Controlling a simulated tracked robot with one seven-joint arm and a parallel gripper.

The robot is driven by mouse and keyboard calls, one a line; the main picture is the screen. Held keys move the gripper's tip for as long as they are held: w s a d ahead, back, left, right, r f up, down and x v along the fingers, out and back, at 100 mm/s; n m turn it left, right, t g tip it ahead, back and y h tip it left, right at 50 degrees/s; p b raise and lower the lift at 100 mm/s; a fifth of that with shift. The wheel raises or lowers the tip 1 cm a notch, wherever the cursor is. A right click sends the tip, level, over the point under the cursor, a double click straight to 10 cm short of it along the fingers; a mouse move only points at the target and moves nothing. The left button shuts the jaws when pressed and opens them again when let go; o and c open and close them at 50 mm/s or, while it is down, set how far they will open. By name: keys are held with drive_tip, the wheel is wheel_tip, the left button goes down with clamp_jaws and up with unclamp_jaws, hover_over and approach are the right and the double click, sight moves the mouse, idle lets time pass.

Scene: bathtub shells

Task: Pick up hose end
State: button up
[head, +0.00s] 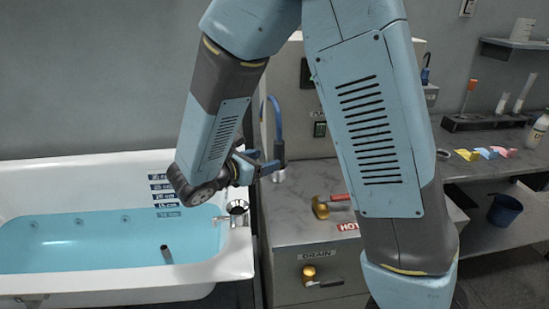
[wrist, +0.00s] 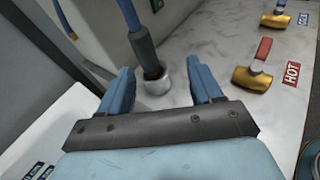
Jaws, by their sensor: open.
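The hose is a blue tube with a dark grey hose end (wrist: 146,48). In the wrist view it stands upright, a little tilted, with its lower tip in a round light-metal holder (wrist: 157,83) on the counter. In the head view the hose end (head: 279,152) hangs below the curved blue hose (head: 274,108) at the back of the counter. My gripper (wrist: 162,68) is open and empty. In the wrist view its two blue fingers lie either side of the hose end and holder, with a gap on both sides. The head view shows my gripper (head: 262,162) just left of the hose end.
A white bathtub (head: 110,170) with blue water stands left. A gold valve with a red handle (head: 322,206), beside a HOT label (head: 348,227), is right of the holder. A gold drain valve (head: 309,274) sits on the cabinet front below. The counter between holder and valve is bare.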

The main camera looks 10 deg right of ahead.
sight(282, 151)
drive_tip(key=shift+n+t, duration=0.6)
drive_tip(key=shift+n, duration=0.1)
drive_tip(key=x, duration=0.4)
drive_tip(key=w+a+f+x, duration=0.1)
drive_tip(key=x, duration=0.7)
drive_tip(key=shift+w+a+f, duration=0.15)
drive_tip(key=shift+w+f, duration=0.1)
drive_tip(key=shift+w, duration=0.1)
drive_tip(key=shift+c, duration=0.3)
drive_tip(key=c, duration=1.1)
